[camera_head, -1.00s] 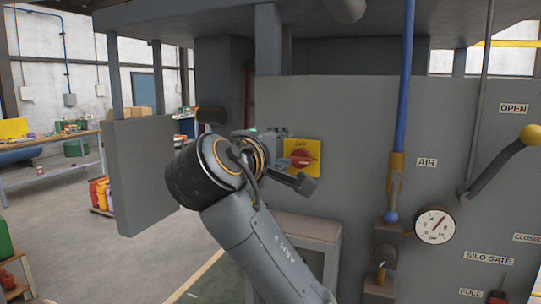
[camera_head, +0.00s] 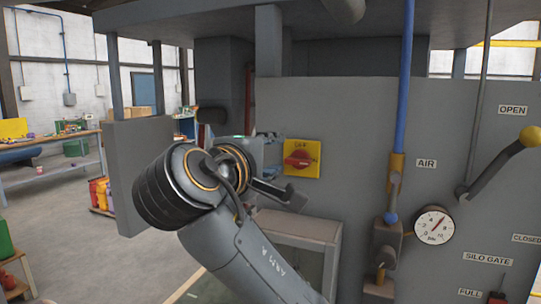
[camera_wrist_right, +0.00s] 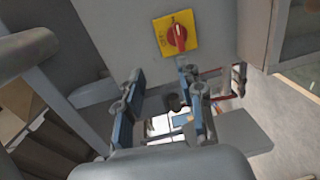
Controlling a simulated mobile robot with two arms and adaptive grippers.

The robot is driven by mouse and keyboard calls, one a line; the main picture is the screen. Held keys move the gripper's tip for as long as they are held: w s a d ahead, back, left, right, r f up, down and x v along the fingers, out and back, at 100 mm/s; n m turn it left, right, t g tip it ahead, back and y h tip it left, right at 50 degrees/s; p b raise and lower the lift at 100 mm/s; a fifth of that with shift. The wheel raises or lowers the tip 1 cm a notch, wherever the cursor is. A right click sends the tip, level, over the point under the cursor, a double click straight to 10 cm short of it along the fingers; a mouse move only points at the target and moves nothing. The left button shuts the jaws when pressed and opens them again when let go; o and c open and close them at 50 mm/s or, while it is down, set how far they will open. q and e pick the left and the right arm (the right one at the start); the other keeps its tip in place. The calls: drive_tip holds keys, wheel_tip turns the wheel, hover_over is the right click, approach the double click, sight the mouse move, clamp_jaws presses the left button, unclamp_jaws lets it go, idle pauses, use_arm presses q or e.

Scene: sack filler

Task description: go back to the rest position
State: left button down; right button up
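My right gripper (camera_head: 270,148) is in front of the grey machine panel, to the left of the red rotary switch (camera_head: 300,158) on its yellow plate. The arm comes up from the bottom of the head view. In the right wrist view the gripper (camera_wrist_right: 160,108) has its two blue-padded fingers apart with nothing between them. The red switch (camera_wrist_right: 177,38) shows beyond and above the fingertips there, apart from them. My left gripper is in neither view.
A grey plate (camera_head: 140,170) stands left of my right arm. A blue pipe (camera_head: 404,90), a pressure gauge (camera_head: 434,225) and a yellow-knobbed lever (camera_head: 529,137) are on the machine at right. A workbench (camera_head: 55,172) stands far left. The floor between is open.

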drive_tip(key=shift+s+a+f, duration=0.1)
drive_tip(key=shift+s+a, duration=0.05)
drive_tip(key=shift+a, duration=0.2)
